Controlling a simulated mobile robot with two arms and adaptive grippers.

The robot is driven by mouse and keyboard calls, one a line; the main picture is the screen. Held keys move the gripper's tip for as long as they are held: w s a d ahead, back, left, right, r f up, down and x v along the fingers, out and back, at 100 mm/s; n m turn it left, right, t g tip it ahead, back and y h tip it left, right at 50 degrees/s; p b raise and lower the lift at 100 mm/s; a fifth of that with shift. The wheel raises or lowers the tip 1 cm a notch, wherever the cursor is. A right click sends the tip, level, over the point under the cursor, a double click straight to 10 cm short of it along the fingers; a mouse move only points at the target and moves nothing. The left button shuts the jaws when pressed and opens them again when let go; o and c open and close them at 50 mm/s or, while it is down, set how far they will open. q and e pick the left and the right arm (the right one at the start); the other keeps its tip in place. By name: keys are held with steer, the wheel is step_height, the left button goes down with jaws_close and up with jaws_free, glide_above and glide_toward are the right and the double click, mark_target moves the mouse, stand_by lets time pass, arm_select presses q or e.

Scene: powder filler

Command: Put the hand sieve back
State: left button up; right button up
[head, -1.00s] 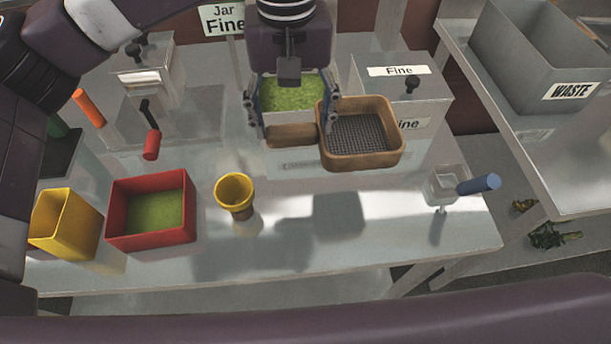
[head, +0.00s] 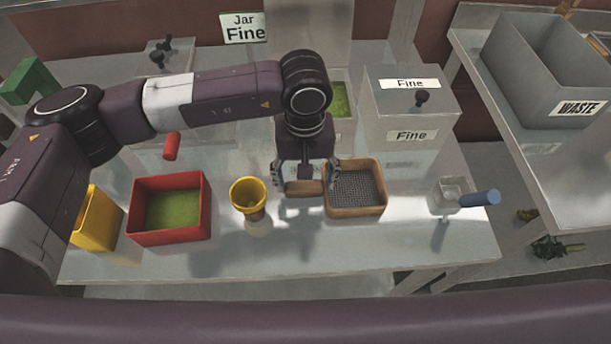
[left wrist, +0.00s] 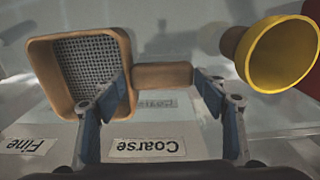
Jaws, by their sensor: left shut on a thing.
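The hand sieve (head: 357,190) has a square wooden frame, a dark mesh and a short wooden handle. It is low over or on the table in the middle of the head view; I cannot tell whether it touches. It also shows in the left wrist view (left wrist: 92,60), mesh to the left and handle to the right. My left gripper (head: 307,187) points down and is shut on the handle, its fingers at the handle's two ends. My right gripper is not in view.
A yellow funnel (head: 248,196) stands just left of the handle, beside a red bin (head: 206,212) with green powder and a yellow bin (head: 97,222). A blue-handled scoop (head: 480,198) is right. A "Fine" box (head: 415,110) and a grey waste bin (head: 535,85) stand behind.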

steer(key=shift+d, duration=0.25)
arm_select(q)
steer(key=shift+f, duration=0.1)
steer(key=o, duration=1.4)
steer(key=shift+c, duration=0.2)
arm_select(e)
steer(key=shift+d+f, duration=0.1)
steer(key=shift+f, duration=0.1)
arm_select(q)
steer(key=shift+r, duration=0.3)
step_height(320, 180, up, 12)
steer(key=b, duration=0.4)
steer(key=shift+f, duration=0.15)
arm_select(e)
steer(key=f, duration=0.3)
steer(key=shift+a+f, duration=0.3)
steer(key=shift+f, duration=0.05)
